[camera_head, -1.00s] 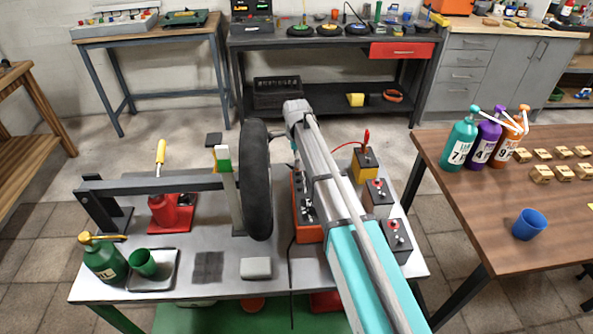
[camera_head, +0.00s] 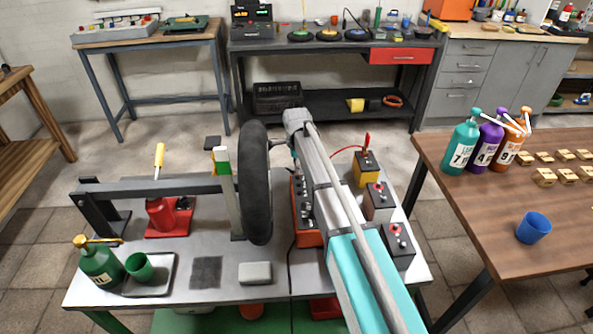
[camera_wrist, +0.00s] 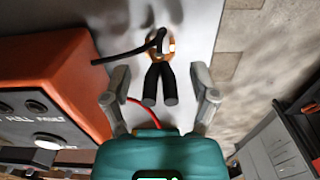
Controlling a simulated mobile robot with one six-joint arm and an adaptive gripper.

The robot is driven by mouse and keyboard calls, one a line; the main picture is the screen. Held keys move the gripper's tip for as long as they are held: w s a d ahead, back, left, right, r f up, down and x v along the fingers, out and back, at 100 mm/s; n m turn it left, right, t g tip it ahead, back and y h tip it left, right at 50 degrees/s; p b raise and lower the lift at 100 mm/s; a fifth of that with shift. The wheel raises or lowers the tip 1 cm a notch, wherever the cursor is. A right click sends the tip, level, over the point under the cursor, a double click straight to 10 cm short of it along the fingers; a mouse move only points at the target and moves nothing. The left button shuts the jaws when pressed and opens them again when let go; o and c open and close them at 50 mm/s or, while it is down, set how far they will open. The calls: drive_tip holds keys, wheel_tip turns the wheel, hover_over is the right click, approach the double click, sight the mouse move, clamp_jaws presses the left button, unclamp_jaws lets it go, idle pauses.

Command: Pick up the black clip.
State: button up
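The black clip (camera_wrist: 159,84) shows in the wrist view, with two black handles and copper-coloured jaws, lying on the pale grey tabletop. A black cable runs left from it towards the orange box. My gripper (camera_wrist: 159,70) is open, with one grey finger on each side of the clip's handles and visible gaps between. I cannot tell the height of the fingers above the table. In the head view the clip is hidden behind my arm and the tyre.
An orange control box (camera_wrist: 50,85) stands close left of my gripper. A red cable (camera_wrist: 143,108) passes beneath it. A black tyre (camera_head: 256,183) stands left of my arm. A red clip (camera_head: 366,141) sits on the yellow battery (camera_head: 365,168). The tabletop's edge is close right.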

clamp_jaws()
drive_tip(key=shift+r, duration=0.15)
wheel_tip(320, 180, up, 10)
drive_tip(key=p, duration=1)
idle(0.9)
drive_tip(key=d+r+p, duration=0.3)
drive_tip(key=d, duration=0.9)
drive_tip(key=s+d+r+p, duration=0.1)
drive_tip(key=d+r+p, duration=0.2)
drive_tip(key=d, duration=0.9)
drive_tip(key=shift+s+d, duration=0.25)
drive_tip(key=shift+d, duration=0.05)
drive_tip(key=shift+r, duration=0.1)
